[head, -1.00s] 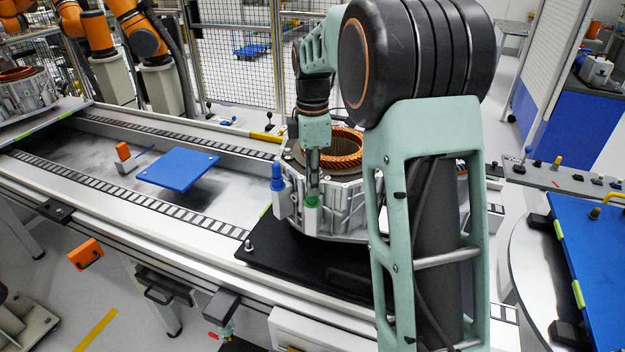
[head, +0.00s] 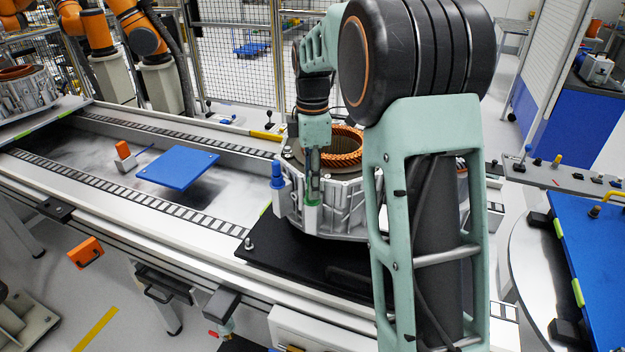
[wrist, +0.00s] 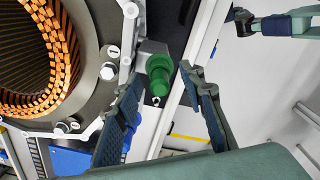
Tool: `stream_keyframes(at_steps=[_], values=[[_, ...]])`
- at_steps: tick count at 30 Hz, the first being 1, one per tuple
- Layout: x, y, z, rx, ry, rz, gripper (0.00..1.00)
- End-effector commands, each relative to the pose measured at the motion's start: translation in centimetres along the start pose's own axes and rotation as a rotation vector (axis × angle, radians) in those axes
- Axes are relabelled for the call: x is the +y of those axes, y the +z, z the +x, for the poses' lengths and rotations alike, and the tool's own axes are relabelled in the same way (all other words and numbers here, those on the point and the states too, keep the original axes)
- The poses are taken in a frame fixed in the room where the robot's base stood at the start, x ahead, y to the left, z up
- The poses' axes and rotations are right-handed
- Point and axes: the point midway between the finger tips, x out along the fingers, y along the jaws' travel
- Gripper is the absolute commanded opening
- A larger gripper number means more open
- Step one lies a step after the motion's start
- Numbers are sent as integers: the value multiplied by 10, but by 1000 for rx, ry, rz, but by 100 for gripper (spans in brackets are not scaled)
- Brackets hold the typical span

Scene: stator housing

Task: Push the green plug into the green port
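The green plug (wrist: 159,70) shows in the wrist view as a stepped green cylinder at the side of the stator housing (wrist: 90,62). In the head view the green part (head: 313,202) is at the housing's front left, partly hidden by my fingers. I cannot tell plug from green port there, nor how deep the plug sits. My gripper (wrist: 160,78) is open, its two fingers on either side of the green plug, with gaps to both. In the head view my gripper (head: 313,195) points down over the green part.
A blue connector (head: 278,176) stands on the housing just left of my gripper. Copper windings (head: 345,148) fill the housing's bore. The housing rests on a black plate (head: 300,262) on the conveyor line. A blue plate (head: 178,168) lies farther left.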

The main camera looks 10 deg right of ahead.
Motion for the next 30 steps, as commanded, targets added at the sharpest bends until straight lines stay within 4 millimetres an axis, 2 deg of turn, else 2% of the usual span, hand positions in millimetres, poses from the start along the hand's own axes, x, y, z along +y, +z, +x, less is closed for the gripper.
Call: stream_keyframes(at_steps=[17,30], values=[[1,0,-1,0,2,0,45],[1,0,-13,0,2,0,45]])
